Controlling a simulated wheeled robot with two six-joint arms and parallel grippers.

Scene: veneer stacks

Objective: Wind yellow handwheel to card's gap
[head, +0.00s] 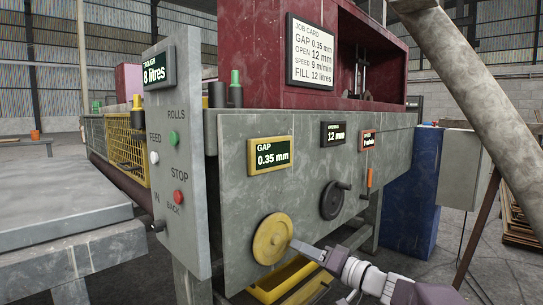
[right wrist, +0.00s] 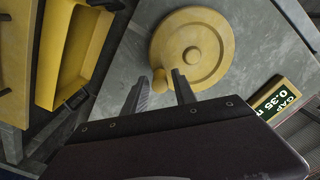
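The yellow handwheel (head: 270,238) is low on the grey machine panel, its display (head: 270,154) above it reading GAP 0.35 mm. The job card (head: 311,50) on the red housing reads GAP 0.35 mm, OPEN 12 mm, SPEED 9 m/min, FILL 12 litres. My right gripper (head: 294,244) is at the wheel's right edge. In the right wrist view the wheel (right wrist: 205,42) fills the top middle, and its small knob (right wrist: 159,82) shows between the fingertips of my right gripper (right wrist: 161,77). The fingers are apart, with narrow gaps beside the knob. My left gripper is not in view.
A black handwheel (head: 334,200) sits right of the yellow one, below the 12 mm display (head: 333,132). An orange-handled lever (head: 369,178) is further right. The button panel (head: 176,165) stands out at left. A yellow bin (head: 283,279) lies below; a slanted grey pipe crosses at right.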

